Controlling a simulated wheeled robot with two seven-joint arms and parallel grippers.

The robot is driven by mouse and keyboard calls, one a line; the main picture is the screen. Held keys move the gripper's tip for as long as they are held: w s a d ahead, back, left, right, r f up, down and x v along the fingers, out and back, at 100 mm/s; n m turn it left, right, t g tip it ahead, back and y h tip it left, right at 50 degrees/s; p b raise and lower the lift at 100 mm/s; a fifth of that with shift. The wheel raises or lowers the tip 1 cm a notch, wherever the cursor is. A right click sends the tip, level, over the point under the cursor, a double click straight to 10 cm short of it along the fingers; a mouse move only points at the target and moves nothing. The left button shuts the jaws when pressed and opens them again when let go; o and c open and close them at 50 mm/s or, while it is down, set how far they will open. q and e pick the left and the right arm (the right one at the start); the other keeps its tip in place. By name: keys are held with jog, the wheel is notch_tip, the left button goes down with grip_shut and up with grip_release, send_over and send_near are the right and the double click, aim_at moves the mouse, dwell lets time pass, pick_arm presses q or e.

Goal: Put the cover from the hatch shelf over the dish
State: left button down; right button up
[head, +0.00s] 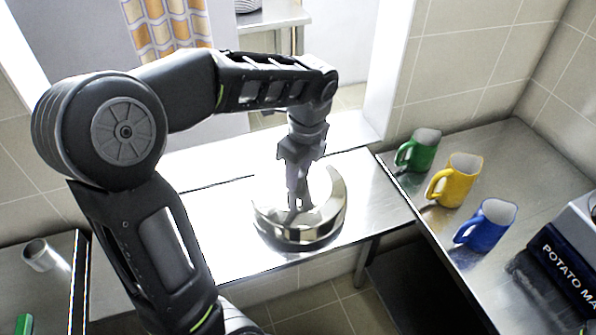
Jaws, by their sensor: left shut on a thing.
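A shiny round metal cover (325,222) sits at the hatch shelf (375,205), in the middle of the head view. My left gripper (299,205) reaches down onto the top of the cover and is shut on it, at what looks like its handle, which the fingers hide. I cannot tell whether the cover rests on the shelf or is slightly above it. No dish shows in this view; whether something lies under the cover is hidden. My right gripper is not in view.
On the right counter stand a green mug (424,150), a yellow mug (462,180) and a blue mug (490,225). A dark box lettered "POTATO MA" (562,262) lies near the right edge. A metal cup (40,255) lies on the left counter.

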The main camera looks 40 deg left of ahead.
pick_arm(q)
jog(key=shift+f, duration=0.25)
jog(key=c, duration=1)
grip_release()
jog(key=shift+r, duration=0.1)
jog(key=shift+r+p, duration=0.45)
jog(key=shift+r, duration=0.3)
jog(key=shift+d+r+b, duration=0.1)
jog(key=shift+r+b, duration=0.2)
jog(key=shift+r, duration=0.05)
jog(key=r, duration=0.5)
jog(key=shift+d+r, duration=0.15)
jog(key=shift+d, duration=0.15)
jog(key=r+p, duration=0.2)
jog(key=r, duration=0.1)
jog(key=r+p, duration=0.1)
jog(key=r, duration=0.1)
jog(key=shift+d+r, duration=0.25)
jog(key=shift+d, duration=0.1)
